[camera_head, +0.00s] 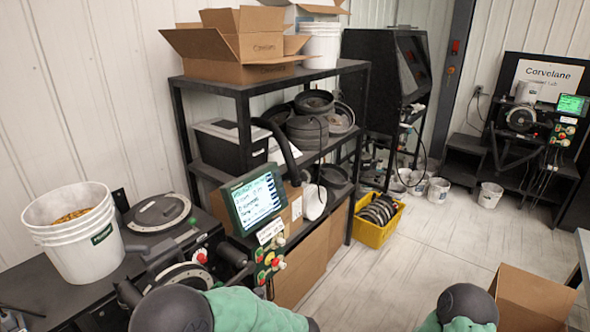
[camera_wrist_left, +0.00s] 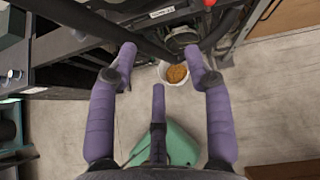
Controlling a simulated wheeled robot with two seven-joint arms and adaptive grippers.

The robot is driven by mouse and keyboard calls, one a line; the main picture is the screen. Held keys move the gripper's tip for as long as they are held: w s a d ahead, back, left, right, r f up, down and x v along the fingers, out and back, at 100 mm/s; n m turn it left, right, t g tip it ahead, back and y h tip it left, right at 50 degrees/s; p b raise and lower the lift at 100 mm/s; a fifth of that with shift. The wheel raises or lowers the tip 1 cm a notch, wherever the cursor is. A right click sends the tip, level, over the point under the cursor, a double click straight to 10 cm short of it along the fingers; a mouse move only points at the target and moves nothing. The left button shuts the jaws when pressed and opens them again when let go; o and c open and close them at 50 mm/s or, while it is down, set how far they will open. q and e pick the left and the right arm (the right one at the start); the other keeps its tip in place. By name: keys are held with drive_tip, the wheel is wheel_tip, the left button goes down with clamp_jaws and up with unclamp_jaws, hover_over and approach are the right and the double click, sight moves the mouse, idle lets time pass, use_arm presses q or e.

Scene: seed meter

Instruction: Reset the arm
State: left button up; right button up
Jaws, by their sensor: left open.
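My left gripper (camera_wrist_left: 160,54) shows in the left wrist view with its purple fingers spread and nothing between them. Below and beyond the fingertips a white bucket with tan seed (camera_wrist_left: 177,74) stands near the floor, apart from the fingers. In the head view, green and black links of my arms show at the bottom edge; neither gripper can be made out there. The right gripper is in no view. The seed meter stand with a lit green screen (camera_head: 257,199) and a button panel (camera_head: 269,254) is at the centre left.
A white bucket of seed (camera_head: 84,246) stands on the black bench at left. A black shelf (camera_head: 243,95) holds cartons and round parts. A yellow crate (camera_head: 377,232) and an open cardboard box (camera_head: 533,299) are on the floor. Open floor lies between them.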

use_arm(q)
drive_tip(key=s+d+f+n+g+h+b, duration=0.2)
drive_tip(key=s+f+n+g+h+b, duration=0.15)
drive_tip(key=s+f+n, duration=0.55)
drive_tip(key=s+d+f+n+g+h+b, duration=0.2)
drive_tip(key=s+f+n+h+b, duration=0.25)
drive_tip(key=f, duration=0.85)
drive_tip(key=s+d+f+n+g+h+b, duration=0.25)
drive_tip(key=s+f+n+h, duration=0.2)
drive_tip(key=s+f, duration=0.6)
drive_tip(key=w+a+f+n+t+b, duration=0.1)
drive_tip(key=a+f+n+t+b, duration=0.1)
drive_tip(key=f+n, duration=0.4)
drive_tip(key=shift+a+n+b, duration=0.7)
drive_tip(key=shift+n, duration=0.2)
